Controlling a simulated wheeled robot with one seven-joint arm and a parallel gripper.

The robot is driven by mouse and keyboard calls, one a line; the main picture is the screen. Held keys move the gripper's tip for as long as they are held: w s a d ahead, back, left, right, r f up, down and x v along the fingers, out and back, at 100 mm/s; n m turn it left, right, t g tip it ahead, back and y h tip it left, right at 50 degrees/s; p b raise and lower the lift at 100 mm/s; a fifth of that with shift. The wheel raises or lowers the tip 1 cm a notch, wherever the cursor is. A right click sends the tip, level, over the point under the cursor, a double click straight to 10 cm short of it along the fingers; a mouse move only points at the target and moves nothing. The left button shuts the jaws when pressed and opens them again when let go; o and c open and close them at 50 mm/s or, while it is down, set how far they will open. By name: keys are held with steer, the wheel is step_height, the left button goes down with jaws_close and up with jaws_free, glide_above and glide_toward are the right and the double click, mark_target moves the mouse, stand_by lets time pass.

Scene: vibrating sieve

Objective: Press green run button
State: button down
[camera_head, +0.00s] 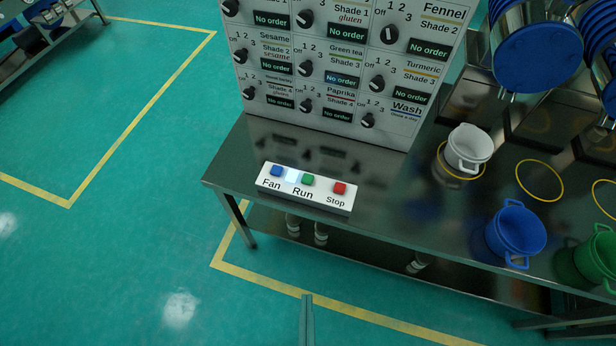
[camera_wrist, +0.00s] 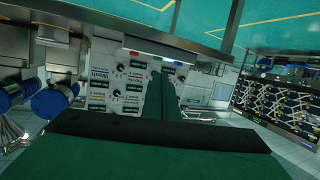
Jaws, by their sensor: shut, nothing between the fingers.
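The green run button (camera_head: 308,179) is on a white button box on the metal table, above the word "Run". A blue fan button (camera_head: 276,171) is to its left and a red stop button (camera_head: 340,188) to its right. The box (camera_head: 321,195) sits near the table's front edge. My gripper (camera_head: 307,299) shows at the bottom of the head view, apart from the box and in front of the table edge. It is shut and empty. In the wrist view the green button (camera_wrist: 157,58) shows small and upside down beyond my gripper (camera_wrist: 163,76).
A panel (camera_head: 340,55) with several knobs and "No order" displays stands behind the box. White (camera_head: 470,146), blue (camera_head: 515,232) and green (camera_head: 590,262) buckets are at the right. The table (camera_head: 235,165) around the box is clear.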

steer(key=w+a+f+n+g, duration=0.1)
steer(key=w+f+n, duration=0.15)
steer(key=w, duration=0.35)
steer(key=w+a+f+n+g, duration=0.1)
steer(key=w+f+n, duration=0.1)
steer(key=w+n, duration=0.3)
steer(key=w+r+n, duration=0.1)
steer(key=w+n, duration=0.2)
steer(key=w, duration=0.3)
steer(key=w+r+n+g, duration=0.1)
steer(key=w+n, duration=0.2)
steer(key=w, duration=0.3)
steer(key=w+r+n+g, duration=0.1)
steer(key=w+r+n, duration=0.1)
steer(key=w, duration=0.4)
steer(key=shift+w+d+n+h, duration=0.15)
steer(key=shift+d+n+h, duration=0.2)
steer(key=shift+n, duration=0.3)
steer(key=w+r+n+g, duration=0.1)
steer(key=w+r+n, duration=0.2)
steer(key=r, duration=0.2)
steer(key=w+r+n+g+h, duration=0.1)
steer(key=w+r+n, duration=0.2)
steer(key=r+n, duration=0.1)
steer(key=shift+d+r, duration=0.45)
steer(key=shift+r, duration=0.15)
